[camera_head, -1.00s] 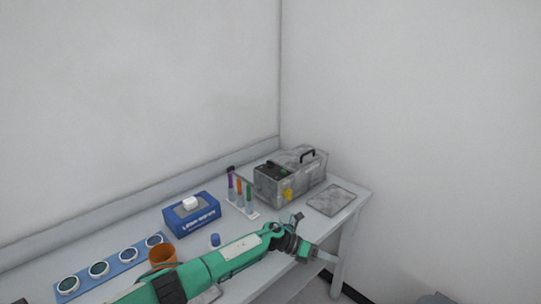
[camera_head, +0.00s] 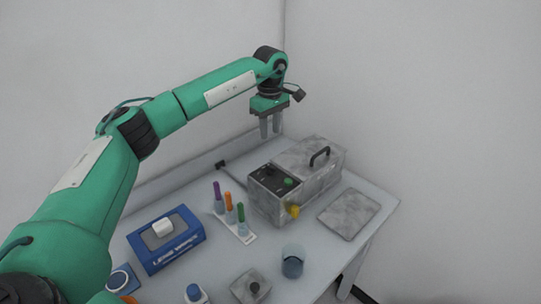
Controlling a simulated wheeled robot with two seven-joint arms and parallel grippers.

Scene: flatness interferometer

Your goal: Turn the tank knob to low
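The tank (camera_head: 318,178) is a mottled grey metal box with a black handle on its lid, at the back right of the bench. Its black top panel (camera_head: 268,179) carries a round green knob (camera_head: 288,182). A yellow fitting (camera_head: 293,211) sticks out low on its front. The knob's setting is too small to read. My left gripper (camera_head: 270,134) points down above and behind the panel, apart from the tank. Its two fingers show a narrow gap with nothing between them. My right gripper is not in view.
A rack (camera_head: 240,231) with purple, orange and green tubes stands left of the tank. A blue wipes box (camera_head: 165,240), a glass beaker (camera_head: 292,262) and a blue-capped bottle (camera_head: 194,294) are nearer. A flat grey plate (camera_head: 349,214) lies right of the tank.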

